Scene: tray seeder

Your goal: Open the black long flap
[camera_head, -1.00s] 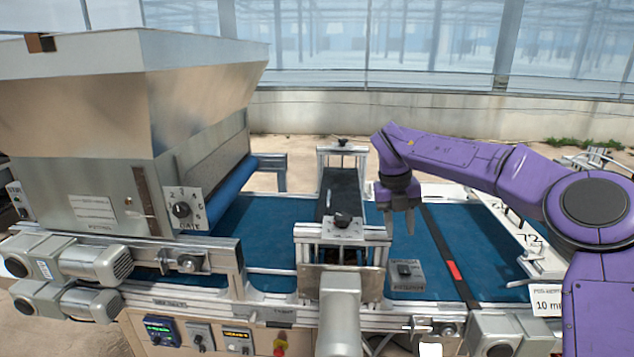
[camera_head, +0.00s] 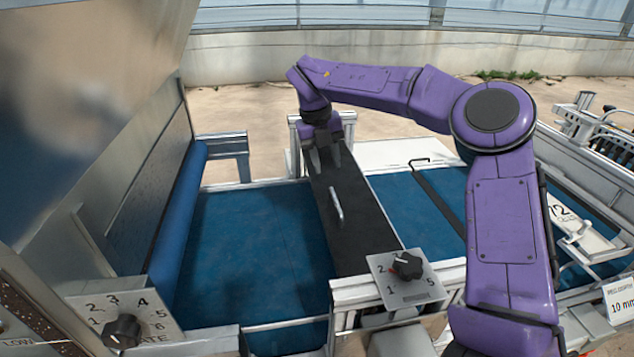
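The black long flap (camera_head: 352,238) is a dark panel running from the far frame toward me across the blue conveyor. A small light metal handle (camera_head: 336,206) stands on it near its middle. My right gripper (camera_head: 326,163) points down over the far end of the flap, beyond the handle. Its two fingers are apart with nothing visible between them. I cannot tell whether the fingertips touch the flap. The flap lies flat, and its far end is partly hidden by the gripper. My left gripper is not in view.
A dial plate (camera_head: 405,278) with a black knob stands at the flap's near end. The blue belt (camera_head: 252,250) lies clear to the left, beside a blue roller (camera_head: 178,225) and the large metal hopper (camera_head: 90,110). A black strip (camera_head: 436,200) crosses the belt at right.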

